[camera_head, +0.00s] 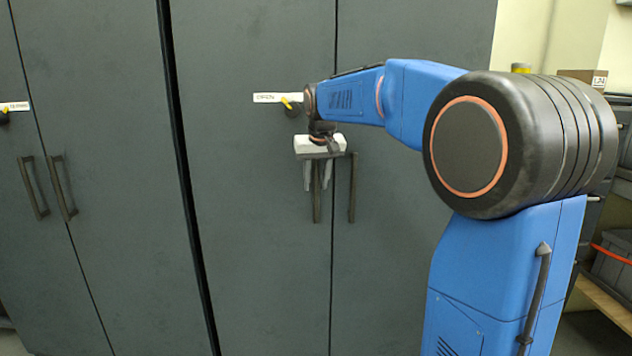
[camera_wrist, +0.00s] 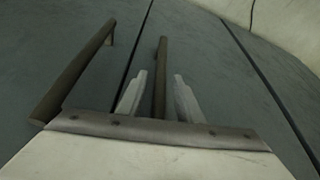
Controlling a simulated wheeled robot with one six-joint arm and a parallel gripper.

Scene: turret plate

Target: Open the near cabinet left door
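The near cabinet's left door (camera_head: 250,220) is a dark grey panel in the middle of the head view, and it looks shut. Its vertical bar handle (camera_head: 317,207) is near the door's right edge. My gripper (camera_head: 317,188) points down in front of the handle's upper part. In the wrist view my gripper (camera_wrist: 160,76) is open, with one pale finger on each side of the handle (camera_wrist: 161,60). Gaps show between the handle and both fingers. How deep the handle sits between the fingers is hard to tell.
The right door's handle (camera_head: 352,188) is close beside my gripper, and it also shows in the wrist view (camera_wrist: 75,78). A yellow key (camera_head: 286,103) sticks out by a white label above. Another cabinet (camera_head: 100,120) stands at left. Shelves with bins (camera_head: 612,262) are at far right.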

